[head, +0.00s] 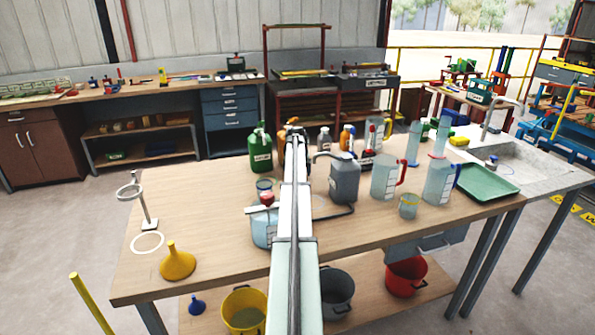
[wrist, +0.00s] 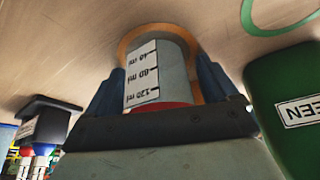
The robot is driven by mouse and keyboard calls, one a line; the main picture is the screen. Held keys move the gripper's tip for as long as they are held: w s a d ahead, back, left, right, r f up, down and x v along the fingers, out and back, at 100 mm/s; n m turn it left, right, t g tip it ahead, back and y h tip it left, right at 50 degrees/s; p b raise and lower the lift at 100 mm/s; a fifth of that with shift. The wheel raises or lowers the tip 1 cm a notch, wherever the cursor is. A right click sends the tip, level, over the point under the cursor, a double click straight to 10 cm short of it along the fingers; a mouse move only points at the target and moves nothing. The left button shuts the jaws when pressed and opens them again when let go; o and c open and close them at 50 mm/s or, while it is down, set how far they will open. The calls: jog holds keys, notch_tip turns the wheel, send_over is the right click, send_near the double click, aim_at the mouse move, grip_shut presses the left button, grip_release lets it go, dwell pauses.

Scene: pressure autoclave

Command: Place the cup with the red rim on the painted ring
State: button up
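The cup with the red rim (wrist: 157,77) stands between my gripper's two dark blue fingers in the wrist view. It is grey with a white scale label, and its red rim (wrist: 160,107) is towards my gripper's palm. My gripper (wrist: 163,85) has a finger close on each side of the cup; firm contact on both sides cannot be made out. An orange ring (wrist: 192,36) shows around the far end of the cup, against the wooden table surface. Whether the cup's base touches the table is not clear. In the head view my arm hides the cup and the fingertips.
A green bottle (wrist: 292,105) stands close beside my gripper, also visible in the head view (head: 261,152). A green ring (wrist: 268,27) lies nearby. A grey jug (head: 345,180), pitchers and a yellow-rimmed cup (head: 408,208) stand right. A white ring (head: 148,243) and yellow funnel (head: 177,263) are left.

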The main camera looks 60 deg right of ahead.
jog(key=shift+r, duration=0.1)
jog(key=shift+s+a+r, duration=0.1)
jog(key=shift+a+r, duration=0.1)
jog(key=shift+r, duration=0.3)
jog(key=s+a, duration=0.1)
jog(key=a, duration=0.2)
jog(key=s+a, duration=0.2)
jog(key=a, duration=0.2)
jog(key=s+a, duration=0.1)
jog(key=a, duration=0.3)
jog(key=shift+s+r, duration=0.1)
jog(key=shift+s, duration=0.2)
